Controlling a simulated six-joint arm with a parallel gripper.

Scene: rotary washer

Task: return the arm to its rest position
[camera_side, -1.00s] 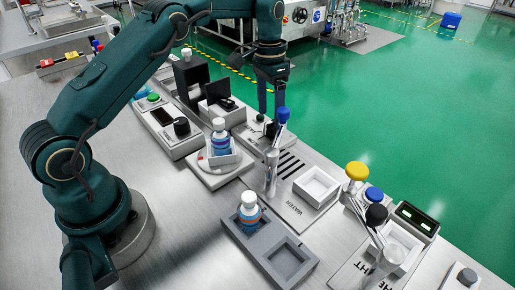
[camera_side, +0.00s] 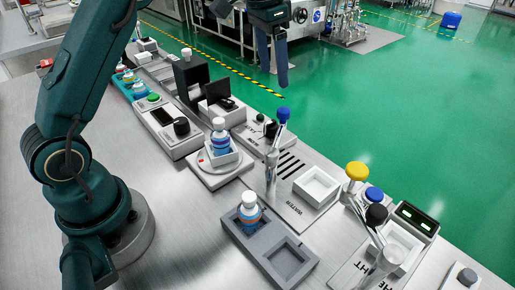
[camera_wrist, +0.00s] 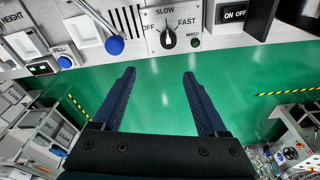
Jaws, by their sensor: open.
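My gripper (camera_side: 272,65) is raised at the top of the side view, over the green floor beyond the far edge of the bench. In the wrist view its two blue fingers (camera_wrist: 158,85) are wide apart with nothing between them. A white-capped bottle (camera_side: 220,136) with a blue label stands on the round-plated rotary device (camera_side: 222,170). A second white-capped bottle (camera_side: 249,212), with an orange and blue label, stands upright in one pocket of the grey two-pocket tray (camera_side: 290,262).
The blue-knobbed water tap (camera_side: 283,114) and yellow, blue and black knobs (camera_side: 356,171) stick up from the bench. A slow/fast dial panel (camera_wrist: 168,32) shows in the wrist view. Coloured items (camera_side: 130,80) stand at the bench's far left.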

